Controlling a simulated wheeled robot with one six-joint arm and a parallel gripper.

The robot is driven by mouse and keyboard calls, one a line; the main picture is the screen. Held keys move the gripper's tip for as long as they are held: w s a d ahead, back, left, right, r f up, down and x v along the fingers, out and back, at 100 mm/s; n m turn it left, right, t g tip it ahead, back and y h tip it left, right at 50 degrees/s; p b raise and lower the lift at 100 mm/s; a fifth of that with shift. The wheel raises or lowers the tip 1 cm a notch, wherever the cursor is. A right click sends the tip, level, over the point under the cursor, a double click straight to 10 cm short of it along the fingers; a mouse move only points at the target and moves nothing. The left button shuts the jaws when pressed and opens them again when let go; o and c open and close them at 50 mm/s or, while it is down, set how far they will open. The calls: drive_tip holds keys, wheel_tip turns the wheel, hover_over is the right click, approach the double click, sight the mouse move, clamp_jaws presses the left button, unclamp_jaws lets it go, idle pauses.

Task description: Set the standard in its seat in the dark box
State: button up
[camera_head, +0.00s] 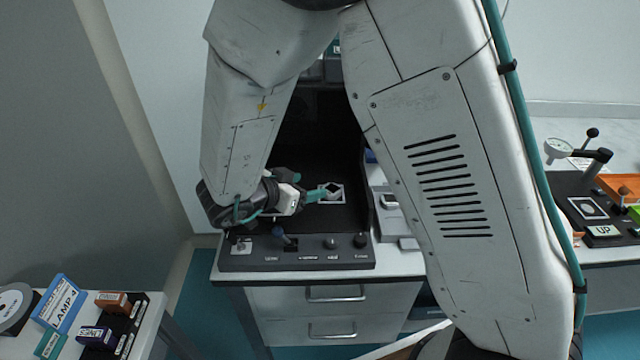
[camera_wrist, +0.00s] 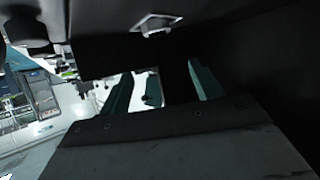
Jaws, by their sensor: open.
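The dark box (camera_head: 310,130) stands on the bench with its front open. On its floor is a white-outlined square seat (camera_head: 342,199). A small pale piece, which looks like the standard (camera_head: 333,188), is at the seat beside my fingertips; I cannot tell whether it lies flat and fully in. My gripper (camera_head: 316,195) reaches into the box from the left, its teal fingers close to that piece. In the wrist view the fingers (camera_wrist: 162,88) are apart with nothing clearly between them. A pale faceted piece (camera_wrist: 157,24) shows beyond them at the top, on a dark surface.
A control panel (camera_head: 297,262) with a lever and knobs runs along the box front. A grey block (camera_head: 390,222) with a pale square stands right of the box. My arm hides much of the middle. A side table with labelled boxes (camera_head: 62,303) is at lower left.

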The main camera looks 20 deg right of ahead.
drive_tip(key=w+a+r+n+t+y, duration=0.2)
drive_tip(key=w+a+r+t+y, duration=0.2)
drive_tip(key=w+r+y, duration=0.4)
drive_tip(key=s+a+r+n+y, duration=0.2)
drive_tip(key=s+r+n+y, duration=0.45)
drive_tip(key=r, duration=0.35)
drive_tip(key=s+d+n+g+h, duration=0.1)
drive_tip(key=s+d+g, duration=0.2)
drive_tip(key=s, duration=0.6)
drive_tip(key=s+d+n+g+h, duration=0.1)
drive_tip(key=s+d+g, duration=0.1)
drive_tip(key=s+d, duration=0.6)
drive_tip(key=s+d+n+g+h, duration=0.1)
drive_tip(key=s+d, duration=0.4)
drive_tip(key=s, duration=0.6)
drive_tip(key=n+g, duration=0.1)
drive_tip(key=g, duration=0.1)
drive_tip(key=shift+s+d+f+g, duration=0.15)
drive_tip(key=shift+d+g, duration=0.15)
drive_tip(key=shift+d, duration=0.1)
